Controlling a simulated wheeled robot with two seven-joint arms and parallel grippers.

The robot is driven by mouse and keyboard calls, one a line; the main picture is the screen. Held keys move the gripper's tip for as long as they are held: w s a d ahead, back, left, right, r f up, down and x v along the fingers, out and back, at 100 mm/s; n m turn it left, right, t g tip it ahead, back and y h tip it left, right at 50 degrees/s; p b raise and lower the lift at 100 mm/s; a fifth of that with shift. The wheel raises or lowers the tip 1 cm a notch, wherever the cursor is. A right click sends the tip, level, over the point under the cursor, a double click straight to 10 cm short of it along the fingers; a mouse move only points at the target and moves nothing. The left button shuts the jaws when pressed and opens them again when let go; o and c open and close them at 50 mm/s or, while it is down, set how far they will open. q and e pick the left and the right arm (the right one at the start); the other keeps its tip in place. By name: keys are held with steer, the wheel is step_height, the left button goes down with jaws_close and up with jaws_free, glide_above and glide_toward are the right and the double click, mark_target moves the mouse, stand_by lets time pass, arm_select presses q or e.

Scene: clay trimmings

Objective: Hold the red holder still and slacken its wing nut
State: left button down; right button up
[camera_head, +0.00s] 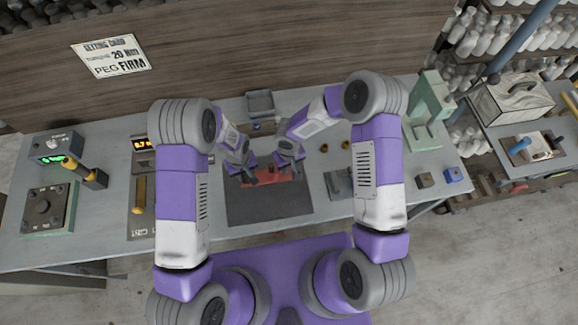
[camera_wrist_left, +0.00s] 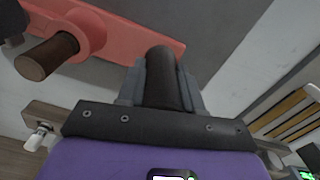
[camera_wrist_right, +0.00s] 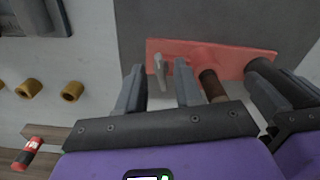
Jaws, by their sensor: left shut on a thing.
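The red holder (camera_head: 270,177) lies on a dark mat; it also shows in the left wrist view (camera_wrist_left: 112,35) and the right wrist view (camera_wrist_right: 229,59). A brown cylindrical peg (camera_wrist_left: 47,57) stands out of it, also in the right wrist view (camera_wrist_right: 212,86). My left gripper (camera_wrist_left: 162,78) is shut on a dark round grip (camera_wrist_left: 163,65) at one end of the holder. The pale metal wing nut (camera_wrist_right: 159,70) stands near the holder's other end. My right gripper (camera_wrist_right: 158,82) is open, its fingers on either side of the wing nut in view; contact cannot be told.
The dark mat (camera_head: 270,208) lies mid-bench. Yellow-brown rings (camera_wrist_right: 48,90) lie beside it. A grey tray (camera_head: 260,104) stands behind and a green press (camera_head: 424,115) at right. Devices with displays (camera_head: 57,147) stand at left. My two grippers are close together.

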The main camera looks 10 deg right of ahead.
steer(key=shift+f, duration=0.5)
jaws_close()
